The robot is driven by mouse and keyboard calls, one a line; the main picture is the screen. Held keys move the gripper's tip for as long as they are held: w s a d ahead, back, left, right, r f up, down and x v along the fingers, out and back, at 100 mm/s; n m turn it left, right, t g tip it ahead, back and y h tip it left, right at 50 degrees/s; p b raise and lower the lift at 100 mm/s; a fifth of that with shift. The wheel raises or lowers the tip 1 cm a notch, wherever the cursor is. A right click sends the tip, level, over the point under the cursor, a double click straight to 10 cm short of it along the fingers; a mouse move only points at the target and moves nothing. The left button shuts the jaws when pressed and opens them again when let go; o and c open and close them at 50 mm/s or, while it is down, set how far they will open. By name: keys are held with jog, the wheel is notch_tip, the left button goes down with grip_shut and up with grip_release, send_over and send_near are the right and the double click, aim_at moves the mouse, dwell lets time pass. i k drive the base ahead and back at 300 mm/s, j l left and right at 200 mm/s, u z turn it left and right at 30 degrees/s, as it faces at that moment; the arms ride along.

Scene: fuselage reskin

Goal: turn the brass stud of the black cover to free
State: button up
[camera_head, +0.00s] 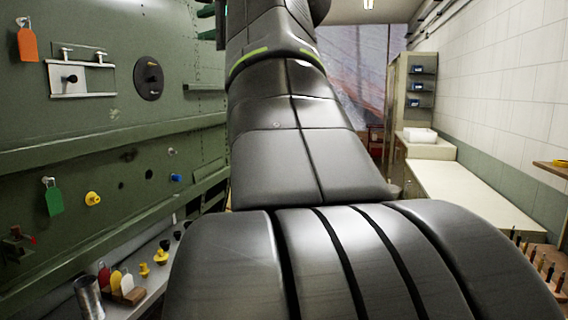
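The black cover (148,90) is a dark round disc on the green fuselage wall at the upper left. A small stud shows near its middle, but it is too small for me to tell its turn or its brass colour. My gripper is out of view. My own dark arm fills the middle of the view, to the right of the cover, and does not hide it.
The green wall (90,125) also bears a silver latch plate (85,82), an orange tag (27,42), a green tag (54,198) and a yellow plug (92,198). A ledge with small parts (145,290) runs below. A pale bench (470,195) stands right.

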aim_at(147, 79)
jog(key=i+l, duration=0.1)
jog(key=i, duration=1.45)
jog(key=i+j+u, duration=0.2)
jog(key=i+u, duration=0.75)
